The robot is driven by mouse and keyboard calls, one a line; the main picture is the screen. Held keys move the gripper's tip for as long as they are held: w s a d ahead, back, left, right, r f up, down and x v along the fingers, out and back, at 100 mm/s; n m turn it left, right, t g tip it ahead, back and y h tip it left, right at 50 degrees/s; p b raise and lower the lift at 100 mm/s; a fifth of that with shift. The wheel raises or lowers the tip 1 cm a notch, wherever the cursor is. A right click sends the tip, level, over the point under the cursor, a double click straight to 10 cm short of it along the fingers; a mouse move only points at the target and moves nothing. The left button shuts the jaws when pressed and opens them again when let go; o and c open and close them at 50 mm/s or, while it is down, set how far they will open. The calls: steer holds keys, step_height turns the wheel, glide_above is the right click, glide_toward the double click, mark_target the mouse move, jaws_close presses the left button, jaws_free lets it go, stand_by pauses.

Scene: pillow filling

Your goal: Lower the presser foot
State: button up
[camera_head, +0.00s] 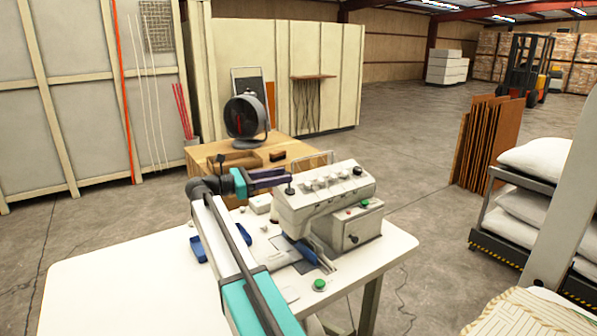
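A cream-white sewing machine (322,193) stands on a white-topped table (110,275). Several dials run along its upper front, and a control box (352,228) with a green button is at its right. My gripper (288,178) is at the upper left end of the machine's head, beside a small black knob (290,190). I cannot tell whether it touches the knob, or whether its fingers are open or shut. The presser foot cannot be made out; the area below the head is small and partly covered by my arm. Blue parts (318,256) lie below the head.
A green button (319,285) is on the table's front part. Behind, a wooden table (215,160) holds a black fan (246,119). At right, a cart (490,222) carries white pillows (540,158). The table's left side is clear.

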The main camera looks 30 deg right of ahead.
steer(key=shift+p+x, duration=0.8)
steer(key=shift+x, duration=2.75)
jaws_close()
